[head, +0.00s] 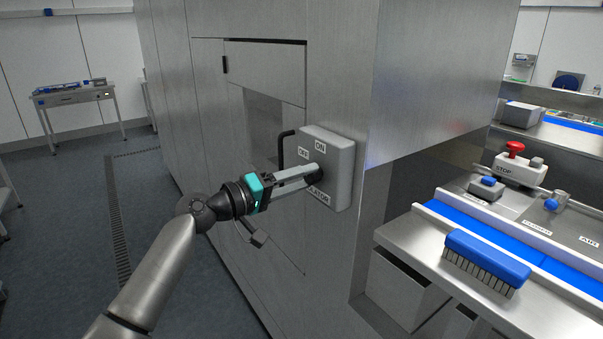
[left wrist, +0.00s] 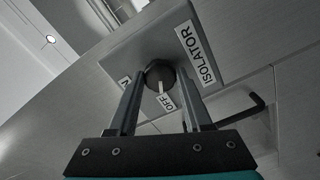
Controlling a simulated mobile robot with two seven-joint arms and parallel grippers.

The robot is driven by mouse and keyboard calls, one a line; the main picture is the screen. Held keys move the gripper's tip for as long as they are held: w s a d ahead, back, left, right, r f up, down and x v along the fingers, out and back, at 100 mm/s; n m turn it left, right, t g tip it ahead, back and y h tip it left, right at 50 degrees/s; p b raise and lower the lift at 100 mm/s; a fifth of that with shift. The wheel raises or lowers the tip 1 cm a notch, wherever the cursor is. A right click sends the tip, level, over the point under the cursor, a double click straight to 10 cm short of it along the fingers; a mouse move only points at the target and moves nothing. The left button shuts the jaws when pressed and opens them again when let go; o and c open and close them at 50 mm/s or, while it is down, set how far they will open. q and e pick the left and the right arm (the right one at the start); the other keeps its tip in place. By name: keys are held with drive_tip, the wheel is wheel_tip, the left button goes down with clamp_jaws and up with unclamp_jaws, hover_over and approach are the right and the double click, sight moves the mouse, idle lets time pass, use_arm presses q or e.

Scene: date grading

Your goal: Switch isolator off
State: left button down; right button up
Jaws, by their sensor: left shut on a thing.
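The isolator is a grey box (head: 342,180) on the steel cabinet side, with ON, OFF and ISOLATOR labels. Its dark round knob (left wrist: 160,73) shows between my fingers in the left wrist view. A white mark on the knob points toward the OFF label (left wrist: 167,102). My left gripper (head: 311,172) is shut on the knob, with a finger on each side of it. In the head view the fingers hide part of the knob. My right gripper is not in view.
A black bent handle (head: 283,148) sticks out of the cabinet (head: 335,60) left of the box. At right are a blue brush (head: 487,258) on a steel bench and a red STOP button (head: 515,148). Open floor (head: 70,230) lies at left.

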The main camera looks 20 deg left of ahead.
use_arm(q)
drive_tip(key=shift+n, duration=0.6)
drive_tip(key=shift+p, duration=0.3)
drive_tip(key=shift+c, duration=1.6)
unclamp_jaws()
drive_tip(key=b+v, duration=0.4)
drive_tip(key=v, duration=1.1)
drive_tip(key=shift+s+a, duration=0.1)
